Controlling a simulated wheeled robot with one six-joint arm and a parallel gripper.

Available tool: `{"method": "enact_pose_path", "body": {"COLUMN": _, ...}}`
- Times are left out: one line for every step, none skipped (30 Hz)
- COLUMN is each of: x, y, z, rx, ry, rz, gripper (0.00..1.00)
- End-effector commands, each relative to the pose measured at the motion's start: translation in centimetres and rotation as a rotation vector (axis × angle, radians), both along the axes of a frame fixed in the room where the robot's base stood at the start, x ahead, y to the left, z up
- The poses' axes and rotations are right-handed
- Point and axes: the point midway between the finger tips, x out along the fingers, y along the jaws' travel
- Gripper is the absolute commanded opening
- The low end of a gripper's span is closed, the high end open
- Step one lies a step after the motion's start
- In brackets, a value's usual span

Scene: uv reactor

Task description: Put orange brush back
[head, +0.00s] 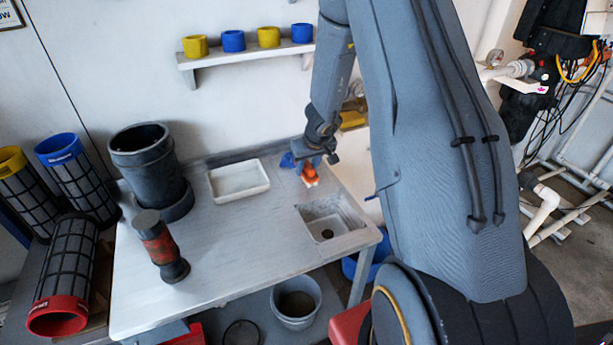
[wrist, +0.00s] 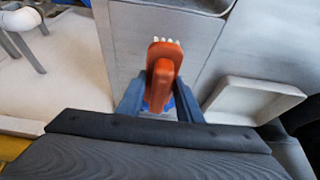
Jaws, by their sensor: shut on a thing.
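The orange brush (head: 309,175) is at the back right of the grey bench, near the wall and behind the small sink. My gripper (head: 308,160) reaches down over it from above. In the wrist view the orange brush (wrist: 163,70) lies between the two blue-grey fingers of my gripper (wrist: 160,98), which are shut on it. Its pale bristles show at the far end. Something blue (head: 288,160) is just beside the gripper, and blue also shows under the brush in the wrist view. I cannot tell whether the brush touches the bench.
A white tray (head: 239,181) lies left of the brush, and the sink (head: 331,224) is in front of it. A dark bucket-like vessel (head: 148,165) and a black-and-red cylinder (head: 160,246) stand further left. A wall shelf (head: 250,54) holds yellow and blue rings. The bench's middle is clear.

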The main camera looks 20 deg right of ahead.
Motion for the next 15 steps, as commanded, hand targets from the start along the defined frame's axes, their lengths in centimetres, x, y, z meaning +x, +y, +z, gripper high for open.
{"method": "enact_pose_path", "body": {"x": 0.1, "y": 0.0, "z": -1.1, "rx": 0.000, "ry": 0.000, "rz": -0.001, "gripper": 0.14}}
{"method": "enact_pose_path", "body": {"x": 0.1, "y": 0.0, "z": -1.3, "rx": 0.001, "ry": 0.000, "rz": -0.002, "gripper": 0.14}}
{"method": "enact_pose_path", "body": {"x": 0.1, "y": 0.0, "z": -1.7, "rx": 0.001, "ry": 0.000, "rz": -0.002, "gripper": 0.14}}
{"method": "enact_pose_path", "body": {"x": 0.1, "y": 0.0, "z": -1.9, "rx": 0.000, "ry": 0.000, "rz": -0.001, "gripper": 0.14}}
{"method": "enact_pose_path", "body": {"x": 0.1, "y": 0.0, "z": -2.0, "rx": 0.001, "ry": 0.000, "rz": -0.002, "gripper": 0.14}}
{"method": "enact_pose_path", "body": {"x": 0.1, "y": 0.0, "z": -2.2, "rx": 0.000, "ry": -0.001, "rz": 0.000, "gripper": 0.14}}
{"method": "enact_pose_path", "body": {"x": 0.1, "y": 0.0, "z": -2.2, "rx": 0.000, "ry": -0.001, "rz": 0.000, "gripper": 0.14}}
{"method": "enact_pose_path", "body": {"x": 0.1, "y": 0.0, "z": -2.3, "rx": 0.000, "ry": -0.001, "rz": -0.001, "gripper": 0.14}}
{"method": "enact_pose_path", "body": {"x": 0.1, "y": 0.0, "z": -2.2, "rx": 0.000, "ry": -0.001, "rz": -0.001, "gripper": 0.14}}
{"method": "enact_pose_path", "body": {"x": 0.1, "y": 0.0, "z": -2.2, "rx": 0.000, "ry": -0.001, "rz": 0.000, "gripper": 0.14}}
{"method": "enact_pose_path", "body": {"x": 0.1, "y": 0.0, "z": -2.2, "rx": 0.000, "ry": -0.001, "rz": 0.000, "gripper": 0.14}}
{"method": "enact_pose_path", "body": {"x": 0.0, "y": 0.0, "z": -2.2, "rx": 0.000, "ry": -0.001, "rz": 0.000, "gripper": 0.14}}
{"method": "enact_pose_path", "body": {"x": 0.0, "y": 0.0, "z": -2.1, "rx": 0.000, "ry": -0.001, "rz": 0.000, "gripper": 0.14}}
{"method": "enact_pose_path", "body": {"x": 0.0, "y": 0.0, "z": -2.1, "rx": 0.000, "ry": -0.001, "rz": 0.000, "gripper": 0.14}}
{"method": "enact_pose_path", "body": {"x": 0.0, "y": 0.0, "z": -2.1, "rx": 0.000, "ry": -0.001, "rz": 0.000, "gripper": 0.14}}
